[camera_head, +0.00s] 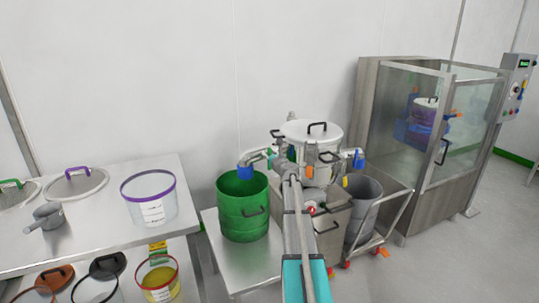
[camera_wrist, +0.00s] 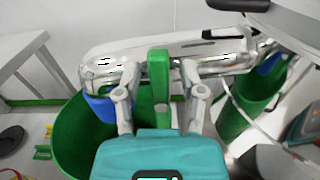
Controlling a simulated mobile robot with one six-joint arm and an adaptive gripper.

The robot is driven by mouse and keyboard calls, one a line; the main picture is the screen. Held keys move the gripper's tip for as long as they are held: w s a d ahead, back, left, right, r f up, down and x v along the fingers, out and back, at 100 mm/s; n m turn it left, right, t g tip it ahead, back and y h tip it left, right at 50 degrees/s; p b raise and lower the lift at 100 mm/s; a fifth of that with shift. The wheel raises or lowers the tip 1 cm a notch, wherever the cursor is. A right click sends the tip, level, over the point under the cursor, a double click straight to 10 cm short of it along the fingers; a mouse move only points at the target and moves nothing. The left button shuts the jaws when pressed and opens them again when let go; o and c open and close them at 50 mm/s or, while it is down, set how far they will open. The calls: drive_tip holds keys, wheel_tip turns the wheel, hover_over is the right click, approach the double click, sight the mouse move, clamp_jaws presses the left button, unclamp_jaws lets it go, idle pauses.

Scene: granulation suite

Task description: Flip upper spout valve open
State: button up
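The metal spout pipe (camera_wrist: 215,66) runs across the upper part of the wrist view, with a blue end (camera_wrist: 100,106) at its left over a green bin (camera_wrist: 70,135). A green valve lever (camera_wrist: 158,75) stands upright in front of the pipe. My gripper (camera_wrist: 160,72) is open, with one finger on each side of the lever and visible gaps between. Whether its tips touch the pipe I cannot tell. In the head view, the spout (camera_head: 262,154) leaves the white lidded vessel (camera_head: 312,135) leftward; my arm hides part of the valve area.
The green bin also shows in the head view (camera_head: 242,210). A grey bin (camera_head: 362,205) stands right of the vessel under another blue-ended spout (camera_head: 352,155). A glass-sided cabinet (camera_head: 400,110) is further right. A table (camera_head: 100,235) with tubs and lids is at left.

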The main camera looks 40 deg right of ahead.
sight(260, 157)
clamp_jaws()
drive_tip(key=shift+a+n, duration=0.1)
drive_tip(key=shift+n, duration=0.2)
drive_tip(key=n, duration=0.2)
drive_tip(key=a+n, duration=0.1)
drive_tip(key=n, duration=0.1)
drive_tip(key=shift+w+f, duration=0.1)
drive_tip(key=n, duration=0.3)
drive_tip(key=a+f+n+b, duration=0.1)
drive_tip(key=n, duration=0.2)
drive_tip(key=n+b, duration=0.1)
drive_tip(key=n, duration=0.2)
drive_tip(key=shift+w+a+f, duration=0.2)
drive_tip(key=shift+f, duration=0.1)
drive_tip(key=n, duration=0.2)
drive_tip(key=f+n, duration=0.1)
drive_tip(key=n, duration=0.1)
drive_tip(key=shift+a+b, duration=0.1)
drive_tip(key=shift+b, duration=0.3)
drive_tip(key=shift+n, duration=0.3)
drive_tip(key=shift+o, duration=1.2)
unclamp_jaws()
